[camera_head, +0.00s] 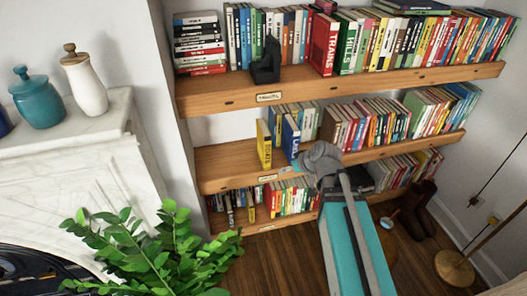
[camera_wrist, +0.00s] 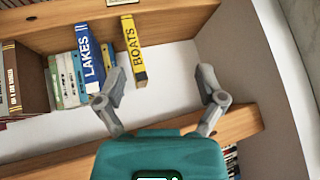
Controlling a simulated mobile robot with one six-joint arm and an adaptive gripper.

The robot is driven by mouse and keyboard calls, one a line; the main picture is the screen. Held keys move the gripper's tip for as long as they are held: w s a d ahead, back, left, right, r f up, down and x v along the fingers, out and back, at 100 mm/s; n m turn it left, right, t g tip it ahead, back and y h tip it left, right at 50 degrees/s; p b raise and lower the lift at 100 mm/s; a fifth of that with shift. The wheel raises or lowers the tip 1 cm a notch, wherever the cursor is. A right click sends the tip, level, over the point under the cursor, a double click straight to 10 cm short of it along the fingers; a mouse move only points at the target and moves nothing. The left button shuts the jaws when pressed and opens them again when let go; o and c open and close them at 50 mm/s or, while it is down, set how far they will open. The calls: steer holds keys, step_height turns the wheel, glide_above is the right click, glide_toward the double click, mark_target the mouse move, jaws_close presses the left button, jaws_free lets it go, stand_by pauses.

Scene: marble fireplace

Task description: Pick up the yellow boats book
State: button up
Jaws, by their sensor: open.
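The yellow boats book (camera_head: 264,145) stands upright on the middle shelf, left of a blue book (camera_head: 290,137). In the wrist view, the yellow book (camera_wrist: 134,50) shows its spine with BOATS on it. A gap separates it from the blue LAKES book (camera_wrist: 89,58), which lies to its left there. My gripper (camera_head: 315,158) is in front of the middle shelf, right of the yellow book. In the wrist view my gripper (camera_wrist: 161,71) is open and empty. The yellow book's spine is beyond the fingertips, nearer the left finger. No contact shows.
The top shelf (camera_head: 345,82) is packed with books and has a black bookend (camera_head: 267,62). More books stand on the bottom shelf (camera_head: 262,228). A leafy plant (camera_head: 165,255) and a white mantel (camera_head: 70,135) are at left. The shelf left of the yellow book is bare.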

steer(key=w+a+f+n+t+y+b, duration=0.2)
steer(key=w+a+f+t+y+b, duration=0.25)
steer(key=b, duration=0.55)
steer(key=m+t+h+b, duration=0.45)
steer(key=t+b, duration=0.25)
steer(key=b, duration=1.2)
glide_toward(268, 154)
steer(key=shift+w+n, duration=0.15)
steer(key=shift+n, duration=0.3)
steer(key=shift+a, duration=0.1)
steer(key=x, duration=0.8)
steer(key=shift+w, duration=0.3)
steer(key=x, duration=0.5)
steer(key=shift+a+r, duration=0.15)
steer(key=shift+r, duration=0.05)
